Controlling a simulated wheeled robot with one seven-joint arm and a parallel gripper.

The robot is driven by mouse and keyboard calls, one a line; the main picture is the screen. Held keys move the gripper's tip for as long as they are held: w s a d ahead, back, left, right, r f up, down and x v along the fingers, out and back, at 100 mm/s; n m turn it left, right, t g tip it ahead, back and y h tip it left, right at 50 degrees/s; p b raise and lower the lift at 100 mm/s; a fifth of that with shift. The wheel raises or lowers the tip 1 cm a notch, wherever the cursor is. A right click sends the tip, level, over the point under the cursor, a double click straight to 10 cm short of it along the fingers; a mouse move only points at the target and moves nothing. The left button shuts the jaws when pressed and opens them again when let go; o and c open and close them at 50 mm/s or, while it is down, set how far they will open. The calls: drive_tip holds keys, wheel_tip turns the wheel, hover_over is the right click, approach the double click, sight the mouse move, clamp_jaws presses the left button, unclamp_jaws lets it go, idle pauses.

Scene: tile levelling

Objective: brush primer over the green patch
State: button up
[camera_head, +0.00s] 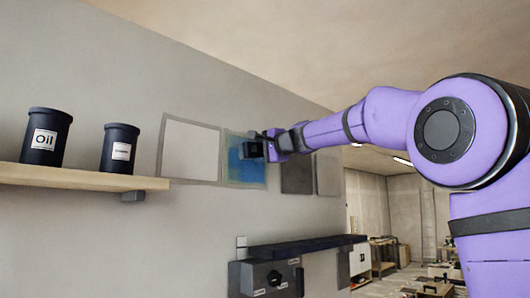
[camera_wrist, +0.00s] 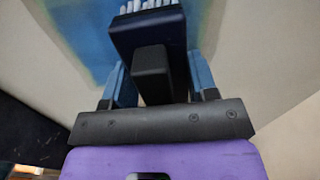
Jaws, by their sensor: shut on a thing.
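The patch (camera_head: 247,174) on the wall looks mostly blue, with a greenish tint toward its edges. It also fills the upper left of the wrist view (camera_wrist: 85,28). My gripper (camera_head: 268,147) is in front of its right part. In the wrist view, my gripper (camera_wrist: 158,85) is shut on a dark brush (camera_wrist: 150,32) by its block-like handle. The brush's pale bristles point at the blue surface at the top of the frame. I cannot tell whether the bristles touch it. My gripper hides the patch's upper right part in the head view.
A white panel (camera_head: 190,150) is left of the patch, and dark grey (camera_head: 297,174) and lighter grey (camera_head: 328,174) panels are right. A wooden shelf (camera_head: 80,178) holds an "Oil" pot (camera_head: 45,137) and another dark pot (camera_head: 119,148). A dark box-like unit (camera_head: 268,278) stands below.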

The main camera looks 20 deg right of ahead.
drive_tip(key=shift+s+a, duration=0.45)
drive_tip(key=shift+a, duration=0.9)
drive_tip(key=shift+s+a, duration=0.5)
drive_tip(key=shift+a, duration=0.9)
drive_tip(key=shift+s+a, duration=0.45)
drive_tip(key=shift+a, duration=0.9)
drive_tip(key=v, duration=0.6)
drive_tip(key=v, duration=0.3)
drive_tip(key=shift+a, duration=0.1)
